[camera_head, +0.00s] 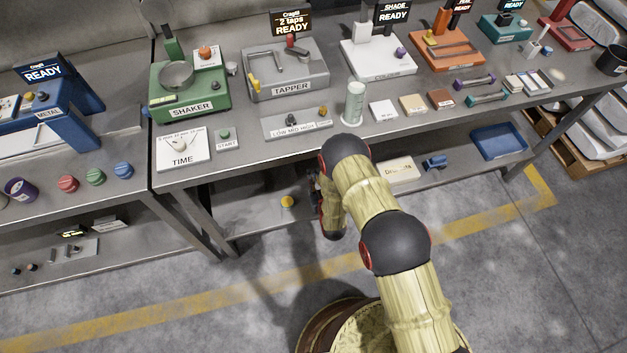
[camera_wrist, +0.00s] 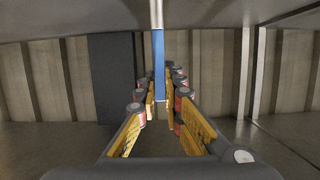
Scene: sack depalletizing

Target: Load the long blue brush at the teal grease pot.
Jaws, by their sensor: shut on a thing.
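The long blue brush (camera_wrist: 158,65) shows in the wrist view as a narrow upright bar, blue below and whitish above. It stands between the far ends of my gripper's yellow fingers. My gripper (camera_wrist: 162,90) is shut on it. Its upper end runs out of the top of the picture. In the head view my arm hangs at the front edge of the workbench and hides most of the gripper and the brush. I cannot make out a teal grease pot for certain in either view.
The workbench holds a green shaker (camera_head: 188,92), a grey tapper (camera_head: 285,70) and a pale green cylinder (camera_head: 355,103) near its front edge. On the lower shelf are a yellow round thing (camera_head: 287,201), a white box (camera_head: 397,172) and a blue tray (camera_head: 498,141). Bare floor lies in front.

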